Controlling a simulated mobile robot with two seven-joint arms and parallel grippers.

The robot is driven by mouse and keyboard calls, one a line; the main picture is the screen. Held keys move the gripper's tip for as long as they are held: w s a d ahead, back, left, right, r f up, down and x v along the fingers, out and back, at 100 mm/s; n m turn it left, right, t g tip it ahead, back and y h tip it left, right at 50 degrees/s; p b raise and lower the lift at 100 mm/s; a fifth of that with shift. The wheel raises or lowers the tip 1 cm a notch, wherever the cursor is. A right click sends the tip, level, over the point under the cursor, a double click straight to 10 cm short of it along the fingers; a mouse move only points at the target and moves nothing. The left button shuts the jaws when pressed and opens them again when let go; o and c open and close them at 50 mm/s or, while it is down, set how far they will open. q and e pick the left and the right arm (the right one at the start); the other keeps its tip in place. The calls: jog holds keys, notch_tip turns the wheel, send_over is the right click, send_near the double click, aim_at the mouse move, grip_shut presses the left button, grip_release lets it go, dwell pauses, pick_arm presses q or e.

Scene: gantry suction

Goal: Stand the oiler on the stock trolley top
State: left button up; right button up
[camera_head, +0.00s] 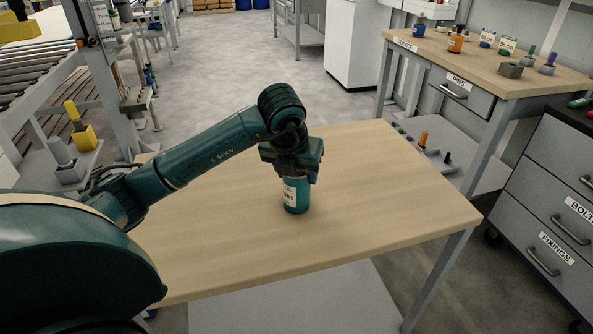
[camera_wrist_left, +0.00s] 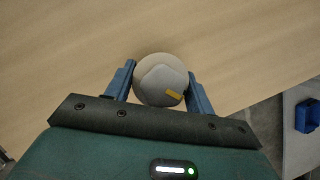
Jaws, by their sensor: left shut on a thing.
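The oiler (camera_head: 297,197) is a teal bottle with a white label, held upright over the light wooden top of the trolley (camera_head: 390,215). I cannot tell whether its base touches the wood or is just above it. My left gripper (camera_head: 292,172) is shut on the upper part of the oiler, hiding its top in the head view. In the left wrist view, the oiler's round pale top (camera_wrist_left: 160,78) sits between the two blue fingers of the left gripper (camera_wrist_left: 160,92). My right gripper is in neither view.
The wooden top around the oiler is bare. A bench (camera_head: 480,55) with small bottles stands at the back right, beside a grey drawer cabinet (camera_head: 555,190). A roller conveyor (camera_head: 35,80) stands at the left. Open floor (camera_head: 235,60) lies behind the top.

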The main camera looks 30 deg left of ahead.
pick_arm(q)
jog(key=o, duration=1)
jog(key=shift+c, duration=0.2)
jog(key=o, duration=0.4)
jog(key=shift+o, duration=0.2)
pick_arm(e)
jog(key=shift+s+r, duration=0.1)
pick_arm(q)
jog(key=shift+r, duration=0.3)
jog(key=p+v, duration=0.1)
jog(key=v, duration=1)
jog(key=shift+s+r, duration=0.25)
jog(key=shift+s, duration=0.05)
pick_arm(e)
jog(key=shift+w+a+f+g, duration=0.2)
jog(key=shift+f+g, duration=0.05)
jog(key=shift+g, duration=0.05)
